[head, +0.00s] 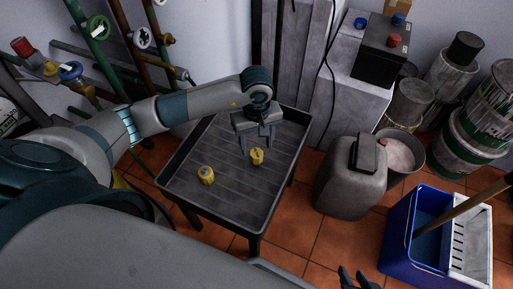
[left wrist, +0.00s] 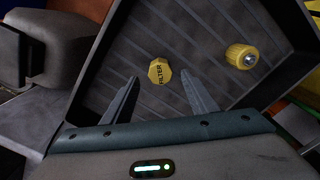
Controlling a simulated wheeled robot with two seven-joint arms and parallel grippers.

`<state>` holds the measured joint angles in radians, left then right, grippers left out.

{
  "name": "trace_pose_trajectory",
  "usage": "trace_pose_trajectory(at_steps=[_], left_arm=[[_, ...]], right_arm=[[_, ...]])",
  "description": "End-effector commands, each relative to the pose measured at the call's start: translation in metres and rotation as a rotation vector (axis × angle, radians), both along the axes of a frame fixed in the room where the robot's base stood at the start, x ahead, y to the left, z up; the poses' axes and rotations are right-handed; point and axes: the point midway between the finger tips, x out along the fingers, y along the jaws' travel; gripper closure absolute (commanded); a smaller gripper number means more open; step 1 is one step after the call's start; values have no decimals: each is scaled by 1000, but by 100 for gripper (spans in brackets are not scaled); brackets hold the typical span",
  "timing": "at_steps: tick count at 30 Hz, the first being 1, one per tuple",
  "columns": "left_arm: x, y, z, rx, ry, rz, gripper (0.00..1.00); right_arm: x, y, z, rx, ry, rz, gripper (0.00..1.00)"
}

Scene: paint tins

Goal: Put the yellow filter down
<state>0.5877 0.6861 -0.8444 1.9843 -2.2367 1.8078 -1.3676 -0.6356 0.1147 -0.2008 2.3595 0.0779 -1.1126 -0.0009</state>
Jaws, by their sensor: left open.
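One yellow filter (head: 257,156) sits on the grey tray table (head: 222,205), right of its middle. The tips of my right gripper (head: 357,277) show at the bottom edge.
The tray has a raised dark rim. To its right stand a grey canister (head: 348,178), a bucket (head: 405,155) and a blue mop bucket (head: 410,245). Pipes and valves (head: 98,27) line the left wall. The front of the tray is bare.

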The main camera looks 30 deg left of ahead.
Motion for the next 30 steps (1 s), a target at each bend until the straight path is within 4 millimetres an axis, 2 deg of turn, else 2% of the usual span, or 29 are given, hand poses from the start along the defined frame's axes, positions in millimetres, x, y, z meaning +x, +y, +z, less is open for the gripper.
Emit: trace_pose_trajectory(at_steps=[6, 13, 18, 30], left_arm=[[1, 0, 42, 1, -5, -2, 47], [0, 0, 73, 1, -1, -1, 47], [0, 0, 83, 1, 0, 0, 47], [0, 0, 84, 1, 1, 0, 47]], right_arm=[[8, -2, 5, -6, -7, -5, 69], [5, -3, 4, -10, 7, -5, 69], [3, -3, 3, -11, 11, -4, 69], [1, -3, 3, -12, 14, -4, 69]])
